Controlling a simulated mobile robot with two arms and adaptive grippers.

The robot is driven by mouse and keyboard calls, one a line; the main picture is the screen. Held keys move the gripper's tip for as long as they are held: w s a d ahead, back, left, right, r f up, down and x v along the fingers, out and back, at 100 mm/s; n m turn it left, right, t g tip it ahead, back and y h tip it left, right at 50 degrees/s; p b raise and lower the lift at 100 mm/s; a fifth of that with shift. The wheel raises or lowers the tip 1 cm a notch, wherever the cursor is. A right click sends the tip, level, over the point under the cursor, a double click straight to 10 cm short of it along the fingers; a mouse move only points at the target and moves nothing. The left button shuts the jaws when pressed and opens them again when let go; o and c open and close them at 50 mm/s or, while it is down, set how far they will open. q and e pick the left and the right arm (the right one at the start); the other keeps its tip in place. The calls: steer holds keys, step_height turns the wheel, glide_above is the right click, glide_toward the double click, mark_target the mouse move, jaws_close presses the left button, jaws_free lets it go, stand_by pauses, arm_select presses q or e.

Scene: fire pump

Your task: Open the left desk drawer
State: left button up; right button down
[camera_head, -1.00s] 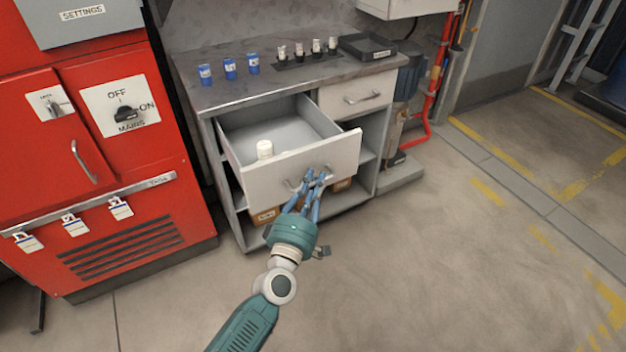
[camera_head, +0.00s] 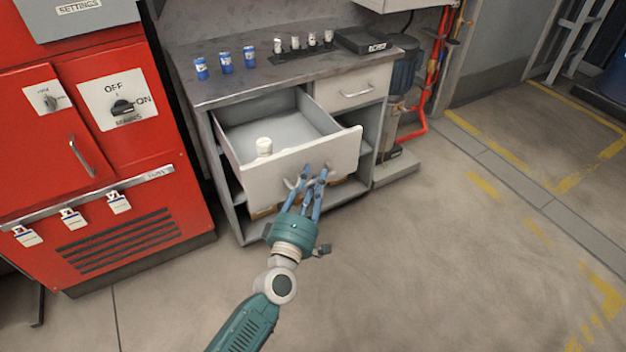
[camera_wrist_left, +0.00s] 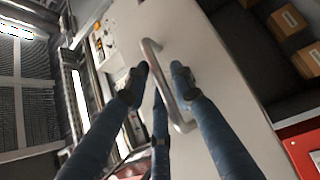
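The left desk drawer (camera_head: 330,152) is pulled well out of the grey desk, with its inside showing. A small white cylinder (camera_head: 264,146) stands inside it near the front. My left gripper (camera_head: 314,170) is at the drawer front, over its metal handle. In the left wrist view the handle (camera_wrist_left: 168,85) runs between the spread blue fingers (camera_wrist_left: 158,72). A gap shows between the right fingertip and the handle, so the fingers look open around it. Whether any finger touches the handle I cannot tell. My right gripper is not in view.
The right drawer (camera_head: 350,88) is shut. A red cabinet (camera_head: 110,180) stands close on the left. The floor (camera_head: 430,260) in front and to the right is clear.

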arm_select(q)
steer(key=v, duration=1.2)
